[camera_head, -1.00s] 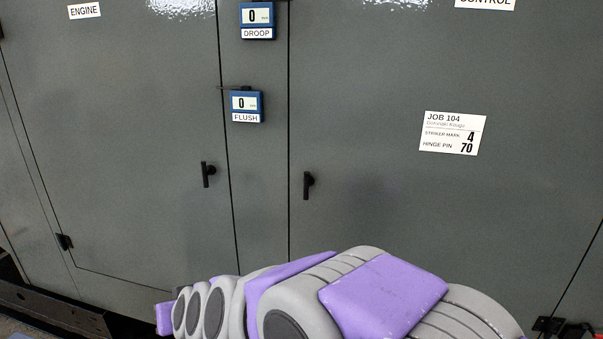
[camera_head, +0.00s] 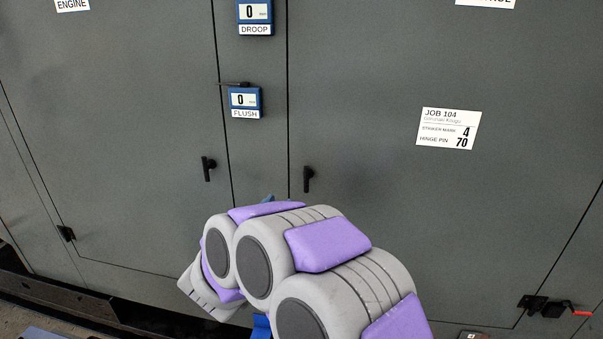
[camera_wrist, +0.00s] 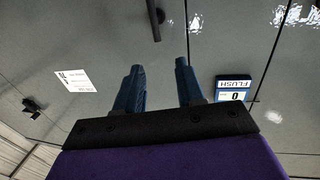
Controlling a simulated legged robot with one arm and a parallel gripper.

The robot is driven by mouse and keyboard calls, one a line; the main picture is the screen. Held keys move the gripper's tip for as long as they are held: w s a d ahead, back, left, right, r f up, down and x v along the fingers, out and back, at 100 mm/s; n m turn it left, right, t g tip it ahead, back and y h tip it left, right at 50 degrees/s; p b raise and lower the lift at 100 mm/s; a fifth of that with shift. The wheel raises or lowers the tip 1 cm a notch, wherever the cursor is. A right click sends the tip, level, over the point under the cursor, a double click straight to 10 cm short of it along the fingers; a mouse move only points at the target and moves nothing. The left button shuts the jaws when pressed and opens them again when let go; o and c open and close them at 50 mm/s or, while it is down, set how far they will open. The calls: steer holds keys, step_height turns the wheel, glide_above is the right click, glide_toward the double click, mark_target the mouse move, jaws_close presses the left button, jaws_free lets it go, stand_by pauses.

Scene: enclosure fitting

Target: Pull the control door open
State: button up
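The control door (camera_head: 400,200) is the large grey panel on the right in the head view and looks closed, flush with its frame. Its black handle (camera_head: 308,179) sits near the door's left edge. In the wrist view, which is turned upside down, the handle (camera_wrist: 155,18) shows at the top, beyond the fingertips. My gripper (camera_wrist: 157,75) is open, with two blue fingers apart and nothing between them. It is apart from the handle. In the head view my arm hides most of the gripper.
The engine door (camera_head: 120,130) with its own handle (camera_head: 208,168) is at left. Between the doors are the droop gauge (camera_head: 255,14) and flush gauge (camera_head: 244,100), both reading 0. A job card (camera_head: 448,128) is on the control door. A hinge with a red part (camera_head: 545,306) is at lower right.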

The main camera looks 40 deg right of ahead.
glide_toward(305, 175)
steer(key=d, duration=0.1)
steer(key=b+x, duration=0.2)
steer(key=x, duration=0.8)
steer(key=shift+w+a, duration=0.1)
steer(key=shift+d, duration=0.4)
steer(key=shift+w+a, duration=0.1)
steer(key=shift+a, duration=0.45)
steer(key=shift+c, duration=0.4)
jaws_close()
